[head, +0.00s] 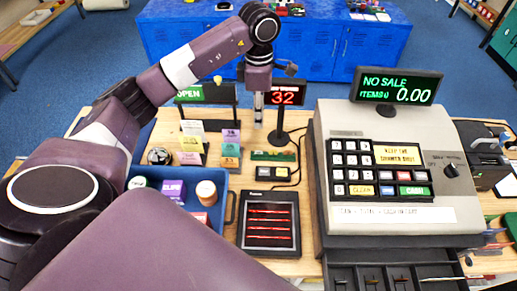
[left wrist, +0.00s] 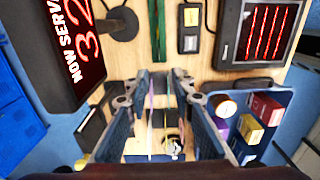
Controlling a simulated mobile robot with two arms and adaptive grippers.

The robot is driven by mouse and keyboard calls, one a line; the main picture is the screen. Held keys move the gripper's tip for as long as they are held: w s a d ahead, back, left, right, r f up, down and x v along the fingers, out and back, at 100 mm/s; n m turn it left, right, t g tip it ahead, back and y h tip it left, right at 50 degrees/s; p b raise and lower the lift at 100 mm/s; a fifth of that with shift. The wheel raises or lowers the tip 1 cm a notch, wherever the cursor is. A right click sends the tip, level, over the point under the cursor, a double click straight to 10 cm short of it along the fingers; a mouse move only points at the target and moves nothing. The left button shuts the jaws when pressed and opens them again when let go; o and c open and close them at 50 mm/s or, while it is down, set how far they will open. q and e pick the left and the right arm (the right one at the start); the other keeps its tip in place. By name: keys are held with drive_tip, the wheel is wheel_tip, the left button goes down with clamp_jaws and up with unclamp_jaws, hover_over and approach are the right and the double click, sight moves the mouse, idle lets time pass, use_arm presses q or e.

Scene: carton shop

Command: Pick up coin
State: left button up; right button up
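I cannot make out a coin in either view. My left gripper (head: 258,108) hangs pointing down above the counter, in front of the red "32" display (head: 286,93). In the left wrist view the left gripper (left wrist: 160,78) has its two fingers apart, with a gap between them and nothing visibly held. Coloured cards show beyond that gap. The open drawer (head: 345,272) of the cash register (head: 330,120) shows at the bottom right, its compartments partly cut off by the frame. My right gripper is not in view.
A blue tray (head: 228,209) holds several small containers. A black panel with red lines (head: 269,222) lies beside it. Card stands (head: 230,148) and a small dark device (head: 271,172) stand on the wooden counter. The "OPEN" sign (head: 190,94) is behind. Blue cabinets (head: 330,45) stand farther back.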

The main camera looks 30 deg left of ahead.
use_arm(q)
drive_tip(key=b, duration=0.6)
hover_over(258, 153)
wheel_tip(258, 153, down, 7)
drive_tip(key=shift+w+f, duration=0.15)
drive_tip(key=shift+w, duration=0.05)
drive_tip(key=shift+s+d+f+p, duration=0.1)
drive_tip(key=shift+f+p, duration=0.35)
drive_tip(key=shift+f, duration=0.5)
drive_tip(key=shift+f+p, duration=0.55)
drive_tip(key=shift+f, duration=0.15)
wheel_tip(258, 153, down, 3)
drive_tip(key=shift+f+p, duration=0.15)
drive_tip(key=shift+p, duration=0.8)
drive_tip(key=shift+f, duration=0.55)
clamp_jaws()
